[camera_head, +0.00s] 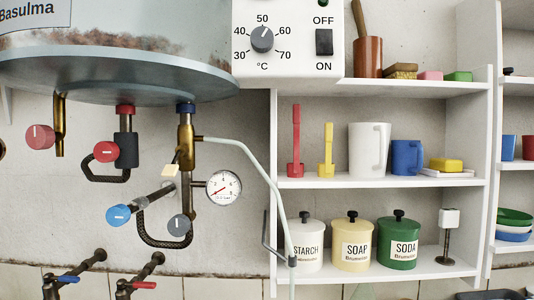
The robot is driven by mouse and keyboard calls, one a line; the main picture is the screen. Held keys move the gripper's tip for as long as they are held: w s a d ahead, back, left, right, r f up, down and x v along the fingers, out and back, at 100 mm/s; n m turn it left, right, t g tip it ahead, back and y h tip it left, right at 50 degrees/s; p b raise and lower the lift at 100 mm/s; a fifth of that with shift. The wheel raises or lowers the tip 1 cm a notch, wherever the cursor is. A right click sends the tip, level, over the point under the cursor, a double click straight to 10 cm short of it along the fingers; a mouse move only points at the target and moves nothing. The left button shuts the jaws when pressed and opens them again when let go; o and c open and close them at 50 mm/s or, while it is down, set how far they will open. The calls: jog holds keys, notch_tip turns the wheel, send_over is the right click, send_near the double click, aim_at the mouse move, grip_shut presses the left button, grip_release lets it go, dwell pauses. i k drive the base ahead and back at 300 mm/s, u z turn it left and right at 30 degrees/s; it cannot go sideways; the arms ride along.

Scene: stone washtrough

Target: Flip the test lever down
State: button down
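A small cream-coloured tab (171,170) sticks out on the left of the brass valve (186,138) under the boiler. It looks like the test lever, but no label shows on it. Its outer end points down and to the left. The valve hangs from a blue collar (185,108). A round pressure gauge (223,188) is fixed on the valve's right side, and a blue knob (118,215) sits on a branch to the lower left. My gripper does not show in this view.
A pale hose (250,156) runs from the valve down to the right. A red knob (106,152) hangs close on the left, and a braided hose (160,243) loops below. White shelves (378,183) with jars stand at right.

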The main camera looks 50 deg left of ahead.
aim_at(169, 171)
jog(key=z, duration=1.2)
jog(key=i, duration=0.1)
jog(key=u, duration=2.95)
